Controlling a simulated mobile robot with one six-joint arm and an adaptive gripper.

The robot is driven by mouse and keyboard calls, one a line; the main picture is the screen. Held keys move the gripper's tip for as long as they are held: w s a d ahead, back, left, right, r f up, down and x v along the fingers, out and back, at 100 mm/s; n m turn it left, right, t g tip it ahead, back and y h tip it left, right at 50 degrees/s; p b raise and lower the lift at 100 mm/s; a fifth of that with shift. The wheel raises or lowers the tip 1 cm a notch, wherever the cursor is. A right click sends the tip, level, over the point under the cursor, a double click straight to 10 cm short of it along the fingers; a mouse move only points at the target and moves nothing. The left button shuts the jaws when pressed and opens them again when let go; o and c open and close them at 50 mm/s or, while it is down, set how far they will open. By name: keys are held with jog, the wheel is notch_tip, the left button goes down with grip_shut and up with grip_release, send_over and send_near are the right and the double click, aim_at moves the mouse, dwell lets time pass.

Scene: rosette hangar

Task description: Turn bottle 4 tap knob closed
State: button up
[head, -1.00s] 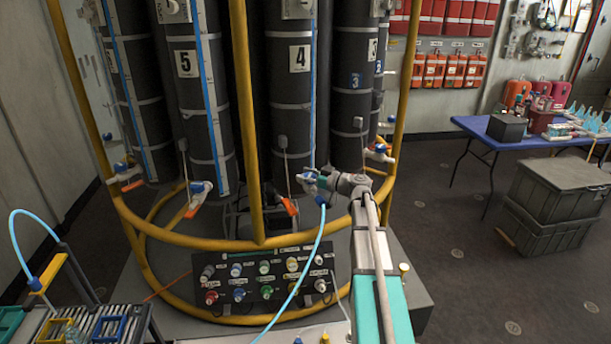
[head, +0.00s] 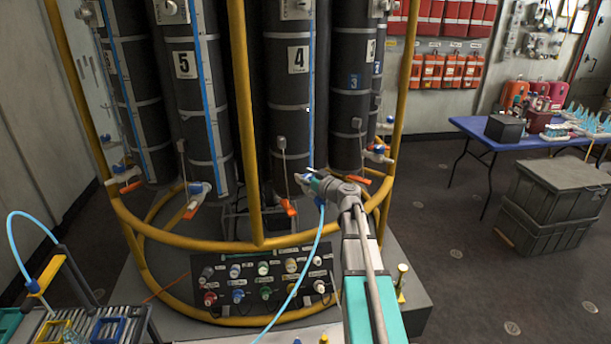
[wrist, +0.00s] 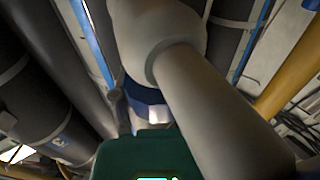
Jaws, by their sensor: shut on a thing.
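Bottle 4 (head: 290,100) is a tall dark cylinder with a white "4" label, standing in the rack in the head view. My gripper (head: 305,180) is at its tap, low on its front right side. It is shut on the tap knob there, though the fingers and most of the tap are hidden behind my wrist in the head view. The wrist view shows a blue collar (wrist: 146,94) with a white part below it, close to the gripper. A large pale grey tube fills much of that view, so the grip itself is hidden.
A yellow rail (head: 190,240) rings the bottles, with an upright left of bottle 4. A blue hose (head: 318,240) hangs below the tap. Bottle 5 (head: 185,110) has a tap with an orange handle (head: 192,209). A control panel (head: 262,282) sits low in front.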

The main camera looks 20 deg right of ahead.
jog(key=o, duration=0.9)
jog(key=shift+s, duration=0.1)
jog(key=v, duration=1.2)
jog(key=shift+o, duration=0.2)
